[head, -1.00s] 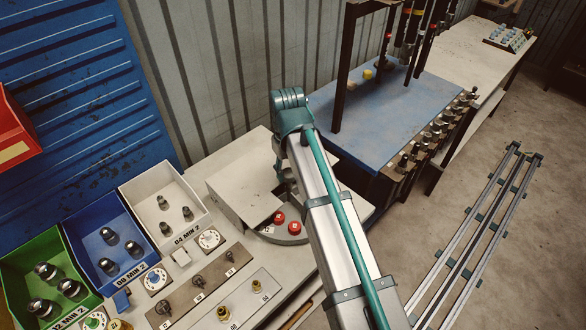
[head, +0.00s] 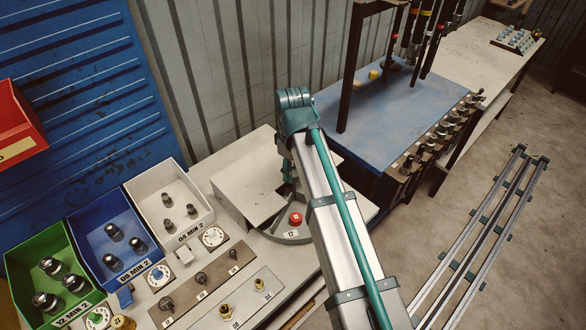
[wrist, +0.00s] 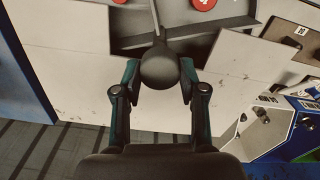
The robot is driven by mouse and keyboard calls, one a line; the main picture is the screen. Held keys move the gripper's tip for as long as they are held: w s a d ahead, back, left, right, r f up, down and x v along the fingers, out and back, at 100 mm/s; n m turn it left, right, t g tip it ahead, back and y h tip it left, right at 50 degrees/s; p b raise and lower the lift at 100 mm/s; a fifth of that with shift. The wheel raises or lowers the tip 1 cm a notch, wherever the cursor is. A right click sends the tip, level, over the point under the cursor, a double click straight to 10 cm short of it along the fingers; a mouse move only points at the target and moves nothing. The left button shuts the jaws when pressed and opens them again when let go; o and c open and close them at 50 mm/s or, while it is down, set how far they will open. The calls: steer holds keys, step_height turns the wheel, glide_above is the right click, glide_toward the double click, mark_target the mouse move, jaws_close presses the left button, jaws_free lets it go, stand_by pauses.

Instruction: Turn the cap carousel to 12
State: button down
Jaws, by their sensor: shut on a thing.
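The cap carousel (head: 290,237) is a grey disc partly under a pale cover. A label reading 12 shows at its front edge in the head view, with a red cap (head: 295,218) just behind it. In the wrist view, my gripper (wrist: 160,72) is shut on a dark round knob (wrist: 160,68) at the end of a thin rod. A red cap marked 4 (wrist: 204,3) and part of another red cap show at the top edge there. In the head view, my arm hides the carousel's right part and most of my gripper.
Green (head: 52,245), blue (head: 105,232) and white (head: 165,200) bins with metal fittings stand left of the carousel. Plates with fittings (head: 240,295) lie in front. A blue-topped bench (head: 395,110) stands behind to the right.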

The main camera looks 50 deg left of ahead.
steer(key=shift+n, duration=2.3)
steer(key=c, duration=0.6)
jaws_free()
steer(key=shift+c, duration=0.2)
steer(key=shift+r, duration=0.15)
step_height(320, 180, up, 12)
